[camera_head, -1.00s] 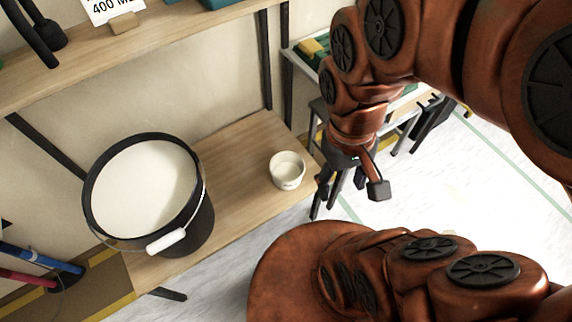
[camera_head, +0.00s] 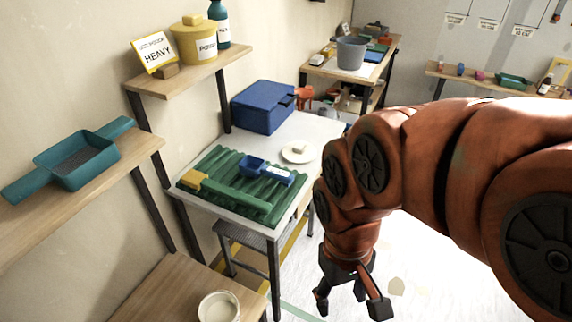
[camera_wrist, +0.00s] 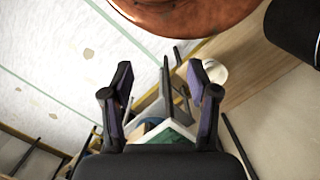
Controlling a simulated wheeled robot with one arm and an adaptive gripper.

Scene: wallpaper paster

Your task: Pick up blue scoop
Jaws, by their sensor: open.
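The blue scoop (camera_head: 251,166) lies on a green ribbed tray (camera_head: 222,163) on the white table. Its handle points right and bears a white label. My gripper (camera_head: 350,300) hangs low, in front and to the right of the table, apart from the scoop. It is open and empty. The wrist view also shows my gripper (camera_wrist: 160,85) with its two fingers spread, and a green and white patch of the table below them. I cannot make out the scoop in that view.
A yellow-handled tool (camera_head: 195,180), a white plate (camera_head: 299,153) and a blue box (camera_head: 263,106) share the table. A teal scoop-like pan (camera_head: 78,160) lies on the left shelf. A white bowl (camera_head: 219,307) stands on the lower shelf. The floor at right is clear.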

